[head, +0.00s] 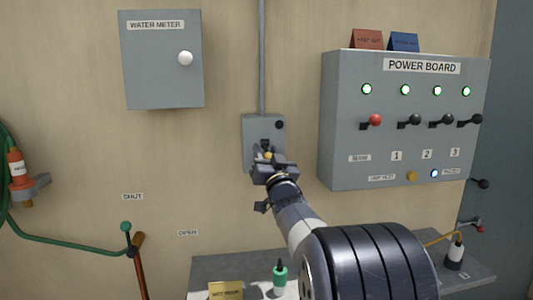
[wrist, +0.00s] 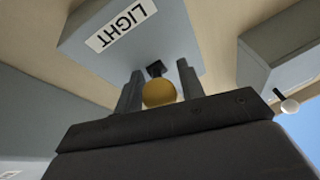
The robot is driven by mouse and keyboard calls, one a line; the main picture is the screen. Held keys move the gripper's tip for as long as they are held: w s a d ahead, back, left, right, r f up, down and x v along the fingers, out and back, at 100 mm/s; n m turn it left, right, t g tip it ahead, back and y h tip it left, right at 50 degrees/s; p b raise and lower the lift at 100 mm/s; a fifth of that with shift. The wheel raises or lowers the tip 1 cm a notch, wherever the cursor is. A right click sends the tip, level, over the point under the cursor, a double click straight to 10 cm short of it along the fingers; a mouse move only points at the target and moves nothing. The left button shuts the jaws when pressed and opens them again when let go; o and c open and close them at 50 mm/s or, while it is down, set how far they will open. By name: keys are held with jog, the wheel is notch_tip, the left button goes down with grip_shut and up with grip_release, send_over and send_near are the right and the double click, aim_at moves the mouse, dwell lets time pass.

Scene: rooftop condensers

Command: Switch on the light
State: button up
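The light switch is a grey wall box (head: 252,127) below a conduit in the head view. In the wrist view the box (wrist: 185,35) carries a LIGHT label (wrist: 121,25). Its lever ends in a round yellow knob (wrist: 158,93), which shows small in the head view (head: 268,155). My gripper (wrist: 160,88) has one finger on each side of the knob, with almost no gap showing, and looks shut on it. In the head view my gripper (head: 270,164) covers the lower part of the box.
A POWER BOARD (head: 335,120) with green lamps and several levers is at the right. A WATER METER box (head: 160,70) is at upper left. A green hose (head: 60,240) and a green-knobbed lever (head: 127,228) are lower left. A shelf (head: 225,265) with bottles sits below.

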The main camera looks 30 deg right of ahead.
jog(key=shift+c, duration=0.3)
grip_shut()
